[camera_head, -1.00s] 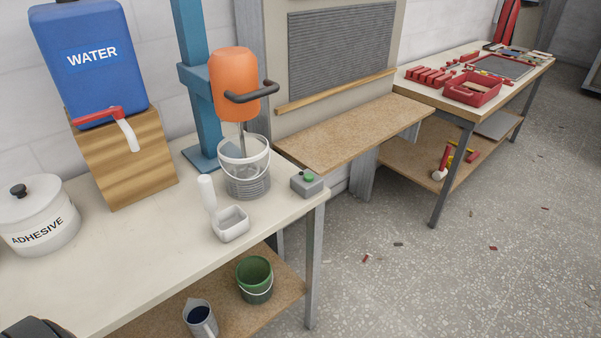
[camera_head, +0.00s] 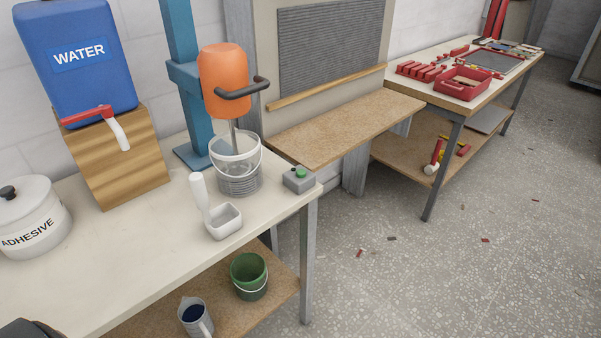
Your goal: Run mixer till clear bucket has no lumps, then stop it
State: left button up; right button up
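The orange mixer (camera_head: 224,78) with a dark handle hangs on a blue stand (camera_head: 182,80). Its shaft reaches down into the clear bucket (camera_head: 240,172), which stands on the worktop. The bucket's contents look clear and greyish; I cannot make out lumps. I cannot tell whether the mixer is turning. A dark part of me shows in the lower left corner, with no fingers visible. Neither gripper can be seen near the mixer, bucket or switch box.
A white-handled scoop (camera_head: 222,221) lies in front of the bucket. A blue water tank (camera_head: 75,85) with a red tap and an adhesive pot (camera_head: 35,215) stand left. A green bucket (camera_head: 248,275) and a jug (camera_head: 196,318) are on the lower shelf. Floor at right is open.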

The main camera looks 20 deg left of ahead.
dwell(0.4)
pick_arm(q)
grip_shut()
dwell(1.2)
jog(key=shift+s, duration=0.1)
